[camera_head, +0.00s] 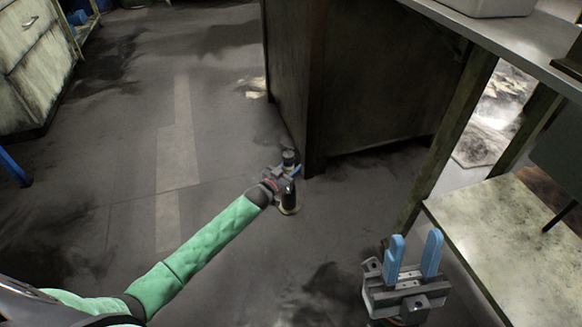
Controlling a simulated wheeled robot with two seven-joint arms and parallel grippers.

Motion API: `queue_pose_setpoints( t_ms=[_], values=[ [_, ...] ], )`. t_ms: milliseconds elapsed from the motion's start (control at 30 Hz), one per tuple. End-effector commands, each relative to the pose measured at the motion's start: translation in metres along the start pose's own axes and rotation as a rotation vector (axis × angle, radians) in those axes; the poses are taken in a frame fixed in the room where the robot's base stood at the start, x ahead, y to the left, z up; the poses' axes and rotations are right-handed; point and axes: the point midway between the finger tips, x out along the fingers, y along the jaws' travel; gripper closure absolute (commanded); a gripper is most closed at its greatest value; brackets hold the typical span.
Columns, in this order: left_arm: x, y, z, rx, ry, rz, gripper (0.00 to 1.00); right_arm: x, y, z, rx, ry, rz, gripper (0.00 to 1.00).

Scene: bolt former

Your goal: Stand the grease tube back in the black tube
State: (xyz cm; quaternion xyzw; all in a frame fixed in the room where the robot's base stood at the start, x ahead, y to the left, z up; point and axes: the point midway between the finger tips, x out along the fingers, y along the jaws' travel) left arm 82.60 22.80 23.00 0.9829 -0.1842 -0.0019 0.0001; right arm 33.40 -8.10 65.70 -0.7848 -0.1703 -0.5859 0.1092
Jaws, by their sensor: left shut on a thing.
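My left gripper (292,173) is low over the floor beside the dark cabinet's near corner. It is shut on a small dark upright cylinder, which looks like the grease tube (289,157); its top shows above the fingers. Below the fingers a dark cylindrical body (288,195) with a pale ring at its foot shows close to the floor. I cannot tell whether this is the black tube or the lower part of the held thing. My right gripper (415,254) is open and empty, with its blue fingers pointing up in the picture, at the lower right.
A dark cabinet (375,85) stands just behind the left gripper. A table with a light top (500,40) and a lower shelf (510,230) stands at the right, near my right gripper. Drawers (32,55) stand at the far left. The stained floor (120,150) is open at left.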

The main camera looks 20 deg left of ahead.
Motion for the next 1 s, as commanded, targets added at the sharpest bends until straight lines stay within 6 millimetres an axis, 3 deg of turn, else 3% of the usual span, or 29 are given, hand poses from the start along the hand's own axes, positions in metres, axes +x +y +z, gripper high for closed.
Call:
queue_pose_setpoints(
  t_ms=[1000],
  values=[
    [0.001, 0.0, 0.024, 0.0, 0.002, 0.0, 1.0, -0.008, 0.0, 0.003, 0.0, 0.001, -0.001, 0.64]
  ],
)
